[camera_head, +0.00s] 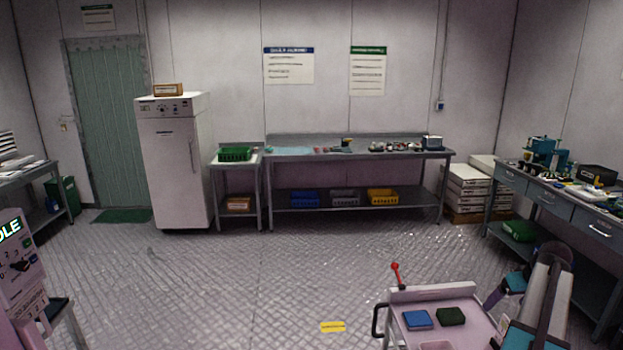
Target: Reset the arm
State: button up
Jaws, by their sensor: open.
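What looks like my own arm, with pale links, a dark joint and teal parts, reaches up into the lower right corner of the head view. Its joint is bent at the top, and its lower part runs out of the bottom edge. I cannot make out my gripper or its fingers in this view.
A pale tray (471,316) holding a blue block (417,320) and a dark green block (451,316) is beside the arm. A workbench (581,216) stands close at right. A long bench (350,156) and white cabinet (175,165) line the back wall.

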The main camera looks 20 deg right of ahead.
jog(key=w+a+f+n+g+y, duration=0.1)
jog(key=w+a+f, duration=0.4)
jog(key=a, duration=0.6)
jog(key=w+a+f, duration=0.5)
jog(key=w+a, duration=0.1)
jog(key=a, duration=0.5)
jog(key=w+a+f+n+g+y, duration=0.1)
jog(key=w+a+f, duration=0.4)
jog(key=a, duration=0.6)
jog(key=s+a+f+n+g, duration=0.15)
jog(key=a+f, duration=0.25)
jog(key=a, duration=0.7)
jog(key=s+a+f, duration=0.2)
jog(key=a+f, duration=0.1)
jog(key=a, duration=0.8)
jog(key=s+a+f+g, duration=0.15)
jog(key=a+f, duration=0.25)
jog(key=a, duration=0.8)
jog(key=s+f+g+b, duration=0.2)
jog(key=s+f+b, duration=0.4)
jog(key=s+f, duration=0.7)
jog(key=s+f+g+b, duration=0.3)
jog(key=s+f+b, duration=0.4)
jog(key=s+f, duration=0.6)
notch_tip(320, 180, down, 5)
jog(key=shift+d+f+h, duration=0.1)
jog(key=shift+d+h, duration=0.05)
jog(key=shift+h, duration=0.15)
